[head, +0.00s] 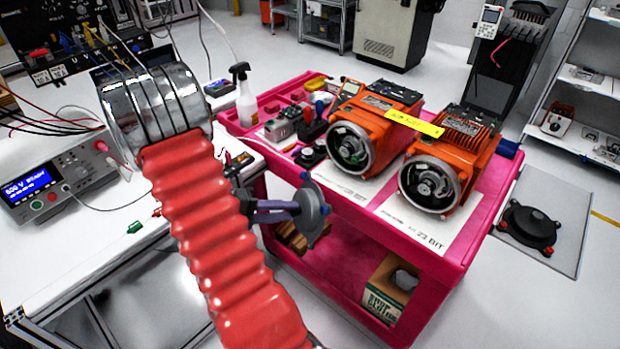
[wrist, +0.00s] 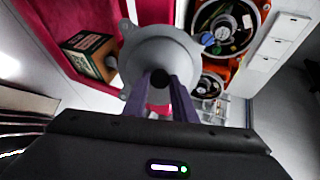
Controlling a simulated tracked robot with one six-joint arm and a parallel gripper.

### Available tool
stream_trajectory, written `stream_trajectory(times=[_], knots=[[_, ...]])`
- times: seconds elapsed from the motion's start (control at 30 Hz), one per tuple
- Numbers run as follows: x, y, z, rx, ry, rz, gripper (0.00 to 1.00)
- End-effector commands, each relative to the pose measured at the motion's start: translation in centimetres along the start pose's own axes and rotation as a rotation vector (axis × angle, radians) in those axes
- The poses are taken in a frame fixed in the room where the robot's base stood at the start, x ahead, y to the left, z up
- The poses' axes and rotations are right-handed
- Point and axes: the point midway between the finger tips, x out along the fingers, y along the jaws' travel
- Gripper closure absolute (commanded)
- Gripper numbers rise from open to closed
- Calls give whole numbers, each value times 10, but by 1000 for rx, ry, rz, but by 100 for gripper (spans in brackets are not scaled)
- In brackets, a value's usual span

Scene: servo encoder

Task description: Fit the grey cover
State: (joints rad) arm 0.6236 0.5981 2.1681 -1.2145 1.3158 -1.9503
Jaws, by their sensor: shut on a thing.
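The grey cover (head: 311,211) is a round disc with small lugs on its rim. My gripper (head: 292,208) is shut on it and holds it in the air in front of the cart's near side. In the wrist view the cover (wrist: 160,60) faces the camera between my purple fingers (wrist: 161,95), gripped near its middle. Two orange servo motors stand on the cart, the left one (head: 378,118) and the right one (head: 468,150). Each has an open round end with inner parts showing. They also show in the wrist view, one (wrist: 224,28) above the other (wrist: 208,85).
The pink cart (head: 440,262) carries the motors on white sheets, with tools and a spray bottle (head: 244,95) at its left. A cardboard box (head: 388,285) sits on its lower shelf. A white bench (head: 90,215) with a power supply (head: 55,180) stands at left. A dark round device (head: 527,226) lies on the floor at right.

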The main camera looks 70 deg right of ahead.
Motion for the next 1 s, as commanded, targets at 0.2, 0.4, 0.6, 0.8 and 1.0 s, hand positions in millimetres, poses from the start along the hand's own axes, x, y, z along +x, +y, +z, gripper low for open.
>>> stream_trajectory(times=[0.2,0.4,0.6,0.8,1.0], knots=[[22,-32,5,-50,-156,-121,100],[39,-61,11,-75,-289,-228,100],[50,-87,18,-82,-400,-320,100],[53,-98,21,-81,-449,-360,100],[53,-99,22,-80,-452,-363,100]])
